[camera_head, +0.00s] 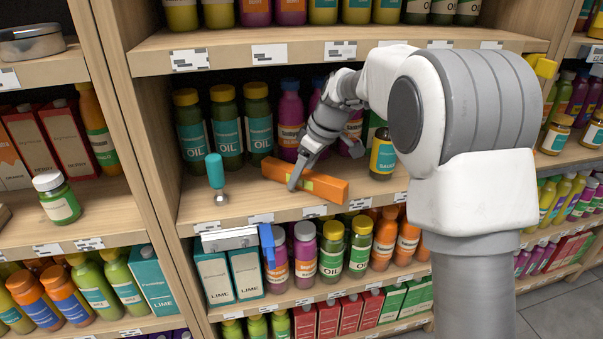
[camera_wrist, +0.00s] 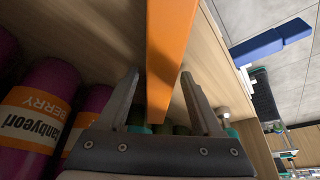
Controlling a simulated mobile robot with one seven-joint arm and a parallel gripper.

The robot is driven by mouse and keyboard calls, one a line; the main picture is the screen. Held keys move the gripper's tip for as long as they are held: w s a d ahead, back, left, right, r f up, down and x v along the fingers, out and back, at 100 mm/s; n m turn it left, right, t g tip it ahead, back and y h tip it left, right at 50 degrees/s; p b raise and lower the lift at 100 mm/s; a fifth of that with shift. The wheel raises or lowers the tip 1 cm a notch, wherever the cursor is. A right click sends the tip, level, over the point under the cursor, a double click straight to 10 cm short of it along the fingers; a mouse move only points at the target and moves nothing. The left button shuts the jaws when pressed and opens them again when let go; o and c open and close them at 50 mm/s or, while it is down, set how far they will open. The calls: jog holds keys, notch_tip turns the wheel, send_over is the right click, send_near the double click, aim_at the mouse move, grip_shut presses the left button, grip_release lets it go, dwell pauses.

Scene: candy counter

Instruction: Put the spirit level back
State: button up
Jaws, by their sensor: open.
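The spirit level is an orange bar (camera_head: 329,189) with a small yellow-green window, lying at a slant on the middle shelf near its front edge. My gripper (camera_head: 323,168) reaches down to it from above and behind, with one finger in front of the bar. In the wrist view the orange bar (camera_wrist: 172,60) runs between the two spread fingers of my gripper (camera_wrist: 159,77). Gaps show beside it, so the jaws are open around it, not closed. Its far end is partly hidden by my gripper.
Green OIL bottles (camera_head: 228,128) and purple bottles (camera_head: 290,122) stand behind the level. A teal-handled tool (camera_head: 215,172) stands to its left. The shelf board (camera_head: 245,203) is bare at front left.

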aim_at(346, 194)
jog(key=shift+d+r, duration=0.1)
jog(key=shift+r, duration=0.35)
jog(key=shift+s+d+r+p, duration=0.1)
jog(key=shift+d+r+p, duration=0.1)
jog(key=shift+r+p, duration=0.4)
jog(key=s+d, duration=0.2)
jog(key=d, duration=0.1)
jog(key=s+d+p, duration=0.1)
jog(key=s+d, duration=0.1)
jog(key=d, duration=0.2)
jog(key=s+d, duration=0.1)
jog(key=d, duration=0.2)
jog(key=shift+s+d+f+p, duration=0.2)
jog(key=shift+s+f+p, duration=0.15)
jog(key=shift+s+f, duration=0.05)
jog(key=s+d+r+m+t+h, duration=0.15)
jog(key=s+r+m, duration=0.5)
jog(key=s, duration=0.65)
jog(key=s+d+m+t+h, duration=0.1)
jog(key=s+d+m, duration=0.1)
jog(key=s, duration=0.5)
jog(key=s+d+r+m+t+h, duration=0.1)
jog(key=s+d+m, duration=0.1)
jog(key=s, duration=0.5)
jog(key=shift+s+d+m, duration=0.2)
jog(key=shift+d+m, duration=0.05)
jog(key=shift+m, duration=0.6)
notch_tip(346, 194, up, 22)
jog(key=p, duration=2.2)
jog(key=shift+r, duration=0.1)
